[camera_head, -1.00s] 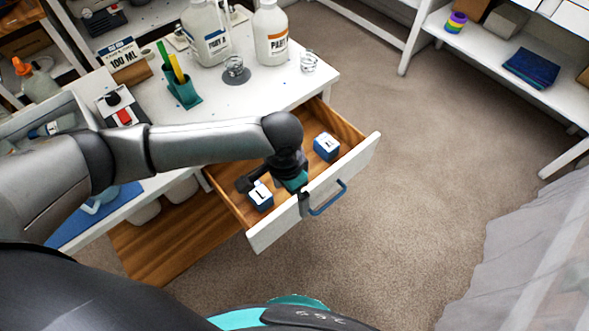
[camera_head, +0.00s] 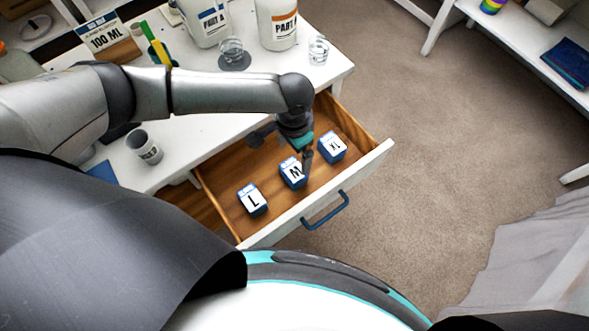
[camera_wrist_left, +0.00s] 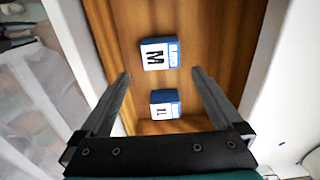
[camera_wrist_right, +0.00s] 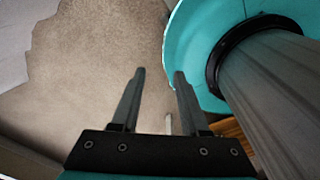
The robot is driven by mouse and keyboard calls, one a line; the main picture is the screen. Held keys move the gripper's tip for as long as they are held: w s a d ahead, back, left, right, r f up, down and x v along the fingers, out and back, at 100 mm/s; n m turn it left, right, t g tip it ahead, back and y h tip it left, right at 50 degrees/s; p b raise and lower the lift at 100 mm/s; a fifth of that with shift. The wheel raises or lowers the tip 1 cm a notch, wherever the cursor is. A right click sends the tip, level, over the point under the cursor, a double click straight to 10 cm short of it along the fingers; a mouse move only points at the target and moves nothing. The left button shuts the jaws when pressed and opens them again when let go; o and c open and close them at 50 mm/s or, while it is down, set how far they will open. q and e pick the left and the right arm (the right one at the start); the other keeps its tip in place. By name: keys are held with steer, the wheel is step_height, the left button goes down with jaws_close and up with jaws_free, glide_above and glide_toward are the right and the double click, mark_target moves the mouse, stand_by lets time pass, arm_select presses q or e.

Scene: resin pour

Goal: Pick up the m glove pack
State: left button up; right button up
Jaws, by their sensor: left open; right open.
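The M glove pack (camera_head: 292,173) is a small blue and white box marked M. It lies in the open wooden drawer (camera_head: 222,191), between the L pack (camera_head: 252,201) and the XL pack (camera_head: 332,148). My left gripper (camera_head: 285,150) is over the drawer, close above the M pack, open and empty. In the left wrist view the M pack (camera_wrist_left: 159,54) lies ahead of the fingertips, and the XL pack (camera_wrist_left: 165,104) lies between the fingers (camera_wrist_left: 160,82). My right gripper (camera_wrist_right: 158,75) shows only in its own wrist view, open and empty above the carpet.
The drawer's white front has a blue handle (camera_head: 325,212). On the white table (camera_head: 270,88) above it stand jugs (camera_head: 277,24), clear cups (camera_head: 318,50) and a grey mug (camera_head: 144,147). Carpet (camera_head: 450,150) to the right is clear.

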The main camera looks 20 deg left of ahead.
mark_target(293, 169)
arm_select(q)
step_height(293, 169, down, 5)
steer(key=shift+b, duration=0.7)
steer(key=shift+f, duration=0.4)
step_height(293, 169, down, 5)
steer(key=shift+r+b, duration=0.1)
steer(key=shift+b, duration=1.1)
steer(key=shift+c, duration=0.2)
steer(key=c, duration=1)
